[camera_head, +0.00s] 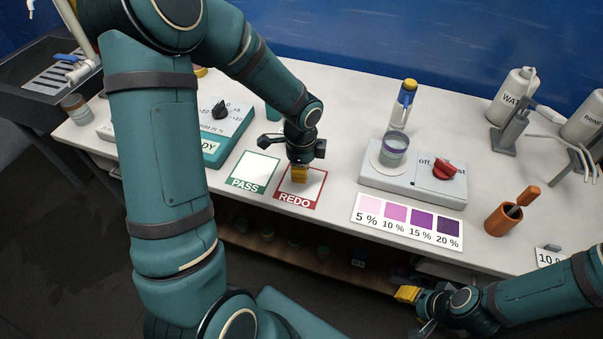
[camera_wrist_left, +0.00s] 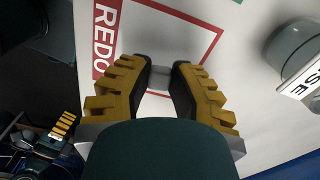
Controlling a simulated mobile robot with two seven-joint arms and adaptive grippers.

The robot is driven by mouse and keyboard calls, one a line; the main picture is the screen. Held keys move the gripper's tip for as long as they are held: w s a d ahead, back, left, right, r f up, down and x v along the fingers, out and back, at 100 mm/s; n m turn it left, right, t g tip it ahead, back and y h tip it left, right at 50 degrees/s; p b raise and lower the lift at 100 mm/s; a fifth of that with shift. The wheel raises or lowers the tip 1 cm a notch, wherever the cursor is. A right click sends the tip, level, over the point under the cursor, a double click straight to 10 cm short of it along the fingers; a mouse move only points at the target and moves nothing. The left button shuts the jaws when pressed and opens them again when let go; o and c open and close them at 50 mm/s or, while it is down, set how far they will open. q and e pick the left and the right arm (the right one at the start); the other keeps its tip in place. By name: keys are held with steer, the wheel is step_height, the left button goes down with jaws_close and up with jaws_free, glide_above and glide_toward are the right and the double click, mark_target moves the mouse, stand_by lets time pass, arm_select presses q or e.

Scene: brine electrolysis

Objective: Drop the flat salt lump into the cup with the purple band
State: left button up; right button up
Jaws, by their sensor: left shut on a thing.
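My left gripper (camera_head: 300,172) is low over the white REDO card with the red border (camera_head: 312,190). In the left wrist view its yellow-ribbed fingers (camera_wrist_left: 160,72) are shut on a small pale grey piece (camera_wrist_left: 160,80), which looks like the flat salt lump; the fingers hide most of it. The clear cup with the purple band (camera_head: 393,158) stands upright on the round plate of the grey stirrer (camera_head: 410,190), to the right of my left gripper. My right gripper (camera_head: 408,294) is low at the front right, off the table edge; its jaw opening is unclear.
The PASS card (camera_head: 255,170) lies left of REDO. A purple colour chart (camera_head: 408,219) lies before the stirrer. A blue-and-yellow bottle (camera_head: 404,100) stands behind the cup. A brown pot (camera_head: 503,221) stands right. A grey vessel (camera_wrist_left: 293,48) is near in the left wrist view.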

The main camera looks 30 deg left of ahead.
arm_select(q)
step_height(320, 180, up, 7)
steer(key=shift+r+p, duration=0.2)
steer(key=shift+p, duration=0.55)
